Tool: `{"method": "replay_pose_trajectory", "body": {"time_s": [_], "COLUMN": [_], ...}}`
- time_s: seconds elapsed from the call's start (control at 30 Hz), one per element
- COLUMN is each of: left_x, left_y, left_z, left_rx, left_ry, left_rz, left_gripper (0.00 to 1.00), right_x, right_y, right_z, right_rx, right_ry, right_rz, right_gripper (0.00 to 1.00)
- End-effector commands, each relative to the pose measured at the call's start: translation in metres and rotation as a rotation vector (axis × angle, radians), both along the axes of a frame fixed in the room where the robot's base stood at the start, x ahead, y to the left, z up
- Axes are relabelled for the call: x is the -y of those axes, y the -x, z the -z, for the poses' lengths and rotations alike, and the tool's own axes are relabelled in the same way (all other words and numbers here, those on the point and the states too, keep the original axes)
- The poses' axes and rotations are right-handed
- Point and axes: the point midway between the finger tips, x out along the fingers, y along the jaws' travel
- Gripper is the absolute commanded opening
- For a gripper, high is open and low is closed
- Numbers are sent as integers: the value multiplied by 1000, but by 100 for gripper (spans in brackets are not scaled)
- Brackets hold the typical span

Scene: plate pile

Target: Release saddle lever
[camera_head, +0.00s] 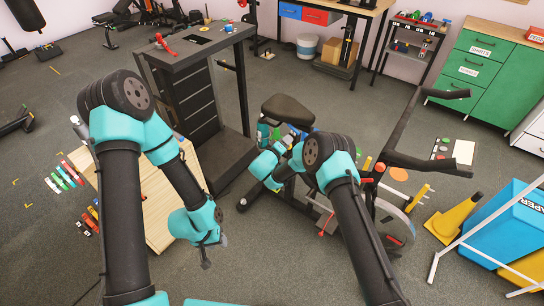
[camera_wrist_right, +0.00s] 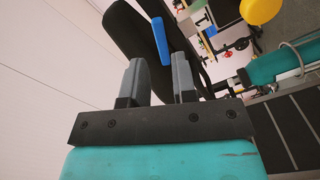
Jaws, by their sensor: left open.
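The black saddle (camera_head: 288,110) tops the exercise bike in the middle of the head view. A blue bar (camera_wrist_right: 161,41), perhaps the saddle lever, shows in the right wrist view beside a large dark shape (camera_wrist_right: 127,32), likely the saddle. My right gripper (camera_wrist_right: 159,60) has its grey fingers apart, with the bar beyond and between the tips. I cannot tell whether they touch it. In the head view the right arm reaches to the near left of the saddle, its fingertips unclear. My left gripper (camera_head: 207,257) is open and empty, low beside the wooden box.
The wooden box (camera_head: 155,225) stands below my left arm. A dark drawer tower (camera_head: 190,105) stands behind it. The bike's handlebar (camera_head: 405,135) rises right of my right arm. A yellow wedge (camera_head: 452,222) and blue bin (camera_head: 510,232) stand right. Grey floor is open front centre.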

Motion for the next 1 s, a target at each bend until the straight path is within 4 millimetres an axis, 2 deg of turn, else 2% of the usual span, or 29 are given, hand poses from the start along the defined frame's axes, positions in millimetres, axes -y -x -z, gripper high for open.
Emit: {"method": "replay_pose_trajectory", "body": {"time_s": [0.2,0.5,0.7,1.0], "left_x": [0,0,0,0], "left_y": [0,0,0,0], "left_z": [0,0,0,0], "left_rx": [0,0,0,0], "left_ry": [0,0,0,0], "left_rz": [0,0,0,0], "left_gripper": [40,40,40,40], "right_x": [-24,-51,-58,-58], "right_y": [37,81,93,94], "right_z": [0,0,0,0], "right_rx": [-2,-1,1,0], "right_ry": [0,0,-1,-1], "right_rz": [-3,-3,0,1], "right_gripper": [26,26,26,26]}}
